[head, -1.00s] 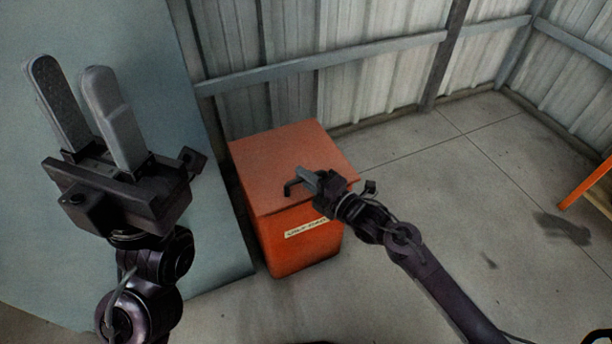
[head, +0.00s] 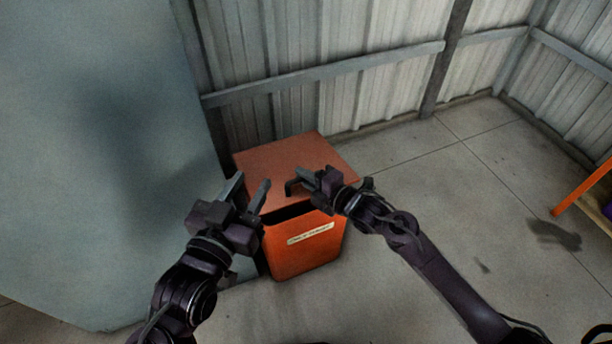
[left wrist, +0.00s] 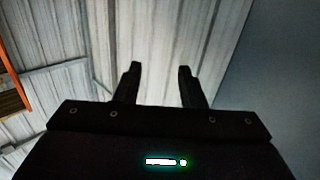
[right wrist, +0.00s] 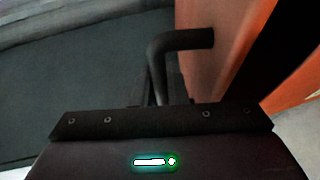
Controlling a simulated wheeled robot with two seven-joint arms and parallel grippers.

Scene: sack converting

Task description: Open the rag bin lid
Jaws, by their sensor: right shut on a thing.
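The rag bin (head: 305,250) is an orange box with a pale label on its front, standing on the floor. Its orange-brown lid (head: 290,160) is raised a little at the front, with a dark gap below its edge. My right gripper (head: 302,180) is shut on the dark lid handle (head: 291,187); the bent handle (right wrist: 180,40) also shows in the right wrist view, running down between the fingers. My left gripper (head: 250,190) is open and empty in front of the lid's left side; its spread fingers show in the left wrist view (left wrist: 158,85).
A large grey-blue panel (head: 100,170) stands close to the left of the bin. A corrugated metal wall (head: 350,100) with rails is behind. Open concrete floor (head: 450,200) lies to the right, with an orange-framed piece (head: 585,188) at the right edge.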

